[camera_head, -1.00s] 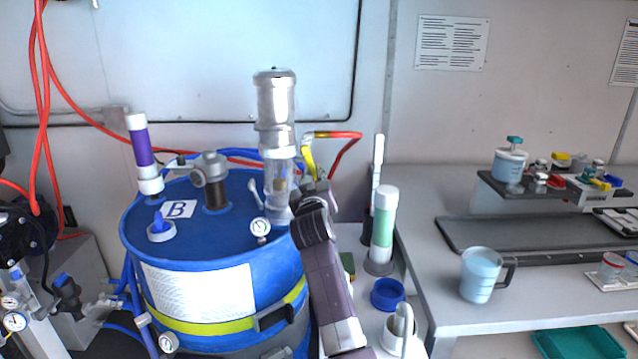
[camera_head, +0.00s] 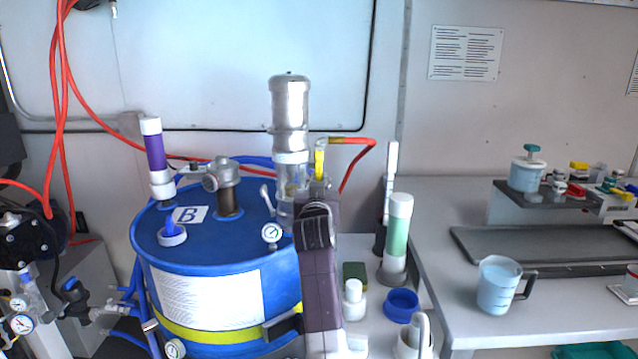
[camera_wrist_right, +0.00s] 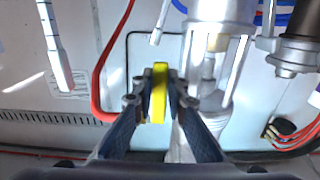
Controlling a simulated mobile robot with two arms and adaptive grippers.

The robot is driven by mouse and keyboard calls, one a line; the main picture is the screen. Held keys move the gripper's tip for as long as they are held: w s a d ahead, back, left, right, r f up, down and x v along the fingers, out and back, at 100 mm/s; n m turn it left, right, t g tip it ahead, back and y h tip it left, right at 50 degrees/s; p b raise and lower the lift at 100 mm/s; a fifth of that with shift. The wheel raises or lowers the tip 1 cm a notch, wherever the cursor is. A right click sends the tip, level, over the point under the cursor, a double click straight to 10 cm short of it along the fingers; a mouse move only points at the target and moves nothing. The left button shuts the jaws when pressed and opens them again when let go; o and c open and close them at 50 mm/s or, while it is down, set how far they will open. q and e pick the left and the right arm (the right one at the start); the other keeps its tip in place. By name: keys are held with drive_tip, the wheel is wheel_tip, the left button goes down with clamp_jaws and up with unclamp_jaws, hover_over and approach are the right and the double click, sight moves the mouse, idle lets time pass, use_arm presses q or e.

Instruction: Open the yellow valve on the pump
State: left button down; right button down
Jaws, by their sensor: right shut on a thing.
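The pump (camera_head: 290,105) is a silver cylinder with a clear lower section, standing upright on the blue drum. The yellow valve handle (camera_head: 320,162) is beside the pump on its right, where a red hose joins. My right gripper (camera_head: 318,187) reaches up to it from below, and the arm partly hides the valve body. In the right wrist view the yellow handle (camera_wrist_right: 158,90) stands upright between the two dark fingers (camera_wrist_right: 159,100), which are shut on it. The pump (camera_wrist_right: 208,70) is just right of the fingers there. My left gripper is not in view.
The blue drum (camera_head: 170,260) carries a small gauge (camera_head: 271,233) close to my right arm. A green-and-white tube (camera_head: 398,230), a blue ring (camera_head: 401,305) and a white bottle (camera_head: 353,300) stand right of the arm. The bench (camera_head: 450,330) holds a measuring jug (camera_head: 498,285).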

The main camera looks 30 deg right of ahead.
drive_tip(key=shift+f, duration=0.15)
drive_tip(key=c, duration=1.9)
unclamp_jaws()
drive_tip(key=v, duration=0.7)
drive_tip(key=shift+s+a, duration=0.2)
drive_tip(key=shift+s, duration=0.05)
